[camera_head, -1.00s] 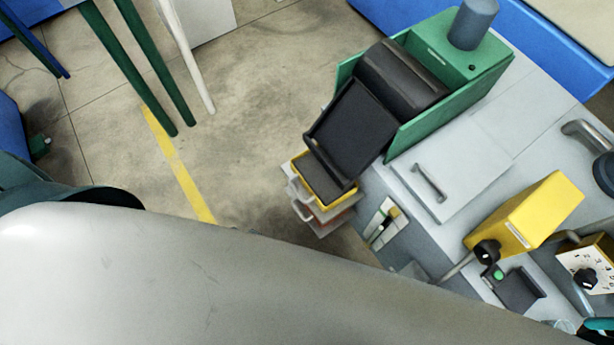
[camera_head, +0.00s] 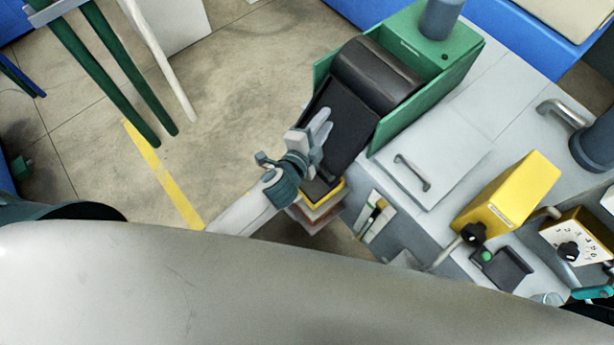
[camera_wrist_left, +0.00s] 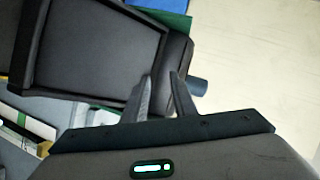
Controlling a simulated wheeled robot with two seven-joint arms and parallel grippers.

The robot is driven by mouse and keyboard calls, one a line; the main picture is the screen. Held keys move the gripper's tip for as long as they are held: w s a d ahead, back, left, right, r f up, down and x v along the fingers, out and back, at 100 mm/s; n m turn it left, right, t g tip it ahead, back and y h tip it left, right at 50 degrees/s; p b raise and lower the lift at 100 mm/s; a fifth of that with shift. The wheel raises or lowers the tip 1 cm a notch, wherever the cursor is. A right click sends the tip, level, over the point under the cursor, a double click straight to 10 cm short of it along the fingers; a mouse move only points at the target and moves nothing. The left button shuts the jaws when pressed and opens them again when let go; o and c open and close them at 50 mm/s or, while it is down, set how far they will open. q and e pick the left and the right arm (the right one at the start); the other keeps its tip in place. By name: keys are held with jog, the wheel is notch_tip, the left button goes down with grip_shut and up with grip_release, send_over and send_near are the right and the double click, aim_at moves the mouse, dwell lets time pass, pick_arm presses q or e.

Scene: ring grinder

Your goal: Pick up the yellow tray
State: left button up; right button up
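The yellow tray (camera_head: 338,193) is at the end of the black chute, on the front of the green machine. It is mostly hidden behind my left arm, with part of its yellow rim showing. My left gripper (camera_head: 323,124) is above the black chute, just beyond the tray. In the left wrist view its two fingers (camera_wrist_left: 160,78) are apart with nothing between them, over the dark chute. I cannot make out the tray clearly in that view.
The black chute (camera_head: 345,125) slopes down from the green machine (camera_head: 425,85). The grey bench (camera_head: 440,165) to the right carries a yellow box (camera_head: 510,195) and a dial box (camera_head: 580,240). Open floor (camera_head: 230,110) lies to the left, with green posts (camera_head: 110,80) farther left.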

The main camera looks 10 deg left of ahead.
pick_arm(q)
jog(key=d+r+m+h, duration=0.7)
jog(key=d+m+h, duration=0.1)
jog(key=d+m, duration=0.35)
jog(key=s+d+m+g+h, duration=0.4)
jog(key=s+d+m+g, duration=0.3)
jog(key=m, duration=0.5)
jog(key=s+d+f+m+g+y, duration=0.15)
jog(key=s+f+m+g, duration=0.25)
jog(key=f+m+g, duration=0.5)
jog(key=a+f+m+y, duration=0.6)
jog(key=a+f+m, duration=0.1)
jog(key=a+f, duration=0.1)
jog(key=w+a+f+m+y, duration=0.1)
jog(key=w+a+y, duration=0.1)
jog(key=a, duration=0.4)
jog(key=w+a+f+m+t+y, duration=0.1)
jog(key=w+a+f+m+y, duration=0.1)
jog(key=a, duration=0.5)
jog(key=w+a+f+m+y, duration=0.2)
jog(key=a+y, duration=0.2)
jog(key=a, duration=0.2)
jog(key=shift+a+f+t+p, duration=0.2)
jog(key=shift+a+t+p, duration=0.1)
jog(key=shift+p, duration=0.1)
jog(key=shift+f, duration=0.1)
